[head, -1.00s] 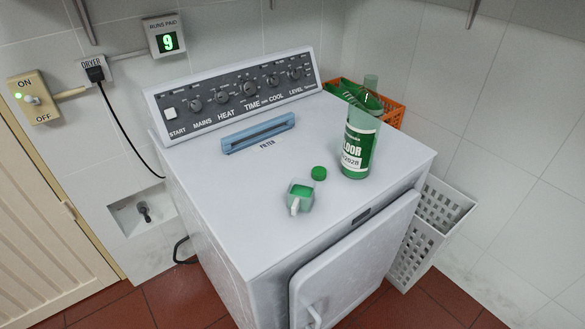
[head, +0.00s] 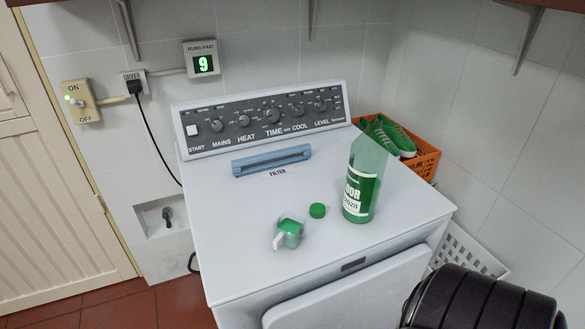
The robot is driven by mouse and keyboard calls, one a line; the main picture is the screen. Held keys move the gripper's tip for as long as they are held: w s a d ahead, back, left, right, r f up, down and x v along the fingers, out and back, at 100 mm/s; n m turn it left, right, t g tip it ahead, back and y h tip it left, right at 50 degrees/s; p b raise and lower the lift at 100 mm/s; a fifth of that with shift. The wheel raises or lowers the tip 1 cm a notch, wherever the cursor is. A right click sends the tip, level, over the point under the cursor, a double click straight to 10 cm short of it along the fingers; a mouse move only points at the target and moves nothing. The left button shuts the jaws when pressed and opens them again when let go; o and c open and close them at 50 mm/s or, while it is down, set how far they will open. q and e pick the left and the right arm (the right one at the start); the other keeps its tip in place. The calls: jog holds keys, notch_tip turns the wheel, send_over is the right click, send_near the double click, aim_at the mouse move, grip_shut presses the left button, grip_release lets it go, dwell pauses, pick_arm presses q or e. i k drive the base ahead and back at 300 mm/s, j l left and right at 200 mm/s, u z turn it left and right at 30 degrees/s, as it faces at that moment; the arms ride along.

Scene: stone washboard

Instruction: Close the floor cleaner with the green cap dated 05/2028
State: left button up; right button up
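The floor cleaner bottle (head: 361,190) stands upright on the right part of the dryer top. It is clear, with green liquid low inside and a white and green label on which "OOR" and a date ending in 2028 can be read. No cap shows on its top. A small green cap (head: 317,210) lies on the dryer top, just left of the bottle and apart from it. Neither gripper is in view. A dark, ribbed part of my arm shows at the lower right.
The dryer top (head: 240,220) is otherwise clear before the blue filter (head: 271,160). Behind the bottle is an orange crate (head: 424,158) with green shoes. A white basket (head: 466,250) stands right of the dryer.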

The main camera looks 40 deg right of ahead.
aim_at(368, 155)
jog(key=k+l+u, duration=0.2)
jog(key=k+l, duration=0.35)
jog(key=l, duration=0.25)
jog(key=k+l+u, duration=0.2)
jog(key=k+l, duration=0.4)
jog(key=l, duration=0.1)
